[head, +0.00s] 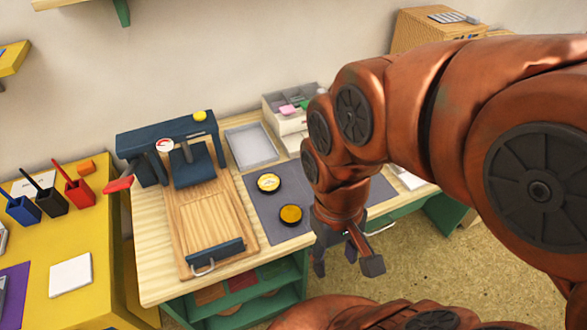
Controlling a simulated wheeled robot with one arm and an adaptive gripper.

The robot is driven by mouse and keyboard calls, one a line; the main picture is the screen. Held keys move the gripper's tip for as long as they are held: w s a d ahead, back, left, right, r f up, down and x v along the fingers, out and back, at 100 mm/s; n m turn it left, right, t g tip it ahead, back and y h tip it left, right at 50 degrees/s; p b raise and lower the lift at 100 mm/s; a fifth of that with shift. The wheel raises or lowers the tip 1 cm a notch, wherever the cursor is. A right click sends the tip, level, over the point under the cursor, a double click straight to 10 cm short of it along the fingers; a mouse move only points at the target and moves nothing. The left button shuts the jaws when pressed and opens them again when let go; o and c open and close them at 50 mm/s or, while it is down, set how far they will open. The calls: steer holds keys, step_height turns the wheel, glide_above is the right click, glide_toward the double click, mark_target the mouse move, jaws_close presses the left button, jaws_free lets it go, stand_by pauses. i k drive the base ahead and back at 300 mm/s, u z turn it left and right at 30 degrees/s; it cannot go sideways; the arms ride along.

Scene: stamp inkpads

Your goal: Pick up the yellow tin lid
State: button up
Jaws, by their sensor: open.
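The yellow tin lid (268,182) looks to be the round yellow disc with a pale label and dark rim, lying on the grey mat (262,206). A round dark tin with an orange-yellow pad (290,214) lies just below and right of it on the mat, apart from it. My gripper (346,262) is open and appears empty, to the right of and below both discs in the head view. Its fingers point down near the front edge of the table. My arm hides the right part of the mat.
A wooden press board with a dark blue frame (167,130) stands left of the mat. A grey tray (251,146) and a pale drawer box (283,117) are behind it. A yellow table (85,297) with several ink brushes is at far left.

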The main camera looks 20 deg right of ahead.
mark_target(269, 185)
steer(key=u, duration=0.55)
steer(key=k, duration=0.8)
steer(key=u, duration=0.75)
steer(key=k, duration=0.35)
steer(key=u, duration=0.95)
steer(key=i, duration=1.3)
steer(key=z, duration=1.25)
steer(key=i, duration=0.9)
steer(key=z, duration=0.95)
